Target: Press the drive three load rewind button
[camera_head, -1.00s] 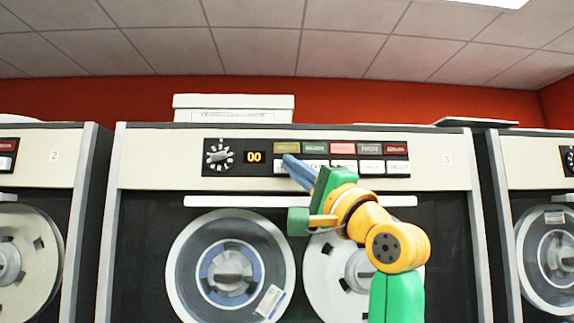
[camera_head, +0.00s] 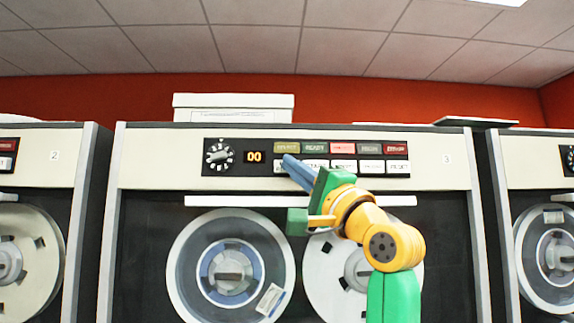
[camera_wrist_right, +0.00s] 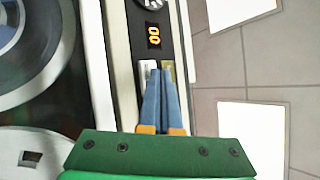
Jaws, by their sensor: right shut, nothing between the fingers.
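Drive three (camera_head: 150,160), marked 3 on its right, stands in the middle of the head view. Its black control strip (camera_head: 222,170) has a row of coloured lamps above a row of white buttons. The leftmost white button (camera_head: 279,168) is partly covered by my fingers, and its label is not readable; it also shows in the right wrist view (camera_wrist_right: 145,69). My right gripper (camera_head: 287,160) is shut and empty, its blue fingertips over the left end of both rows. In the wrist view the fingertips (camera_wrist_right: 160,72) overlap the white button and olive lamp (camera_wrist_right: 167,72); contact cannot be told.
A dial (camera_head: 219,156) and an orange 00 display (camera_head: 254,157) sit left of the buttons. Tape reels (camera_head: 190,270) are below. Drive two (camera_head: 45,180) stands at left, another drive (camera_head: 530,165) at right. A white box (camera_head: 233,103) lies on top.

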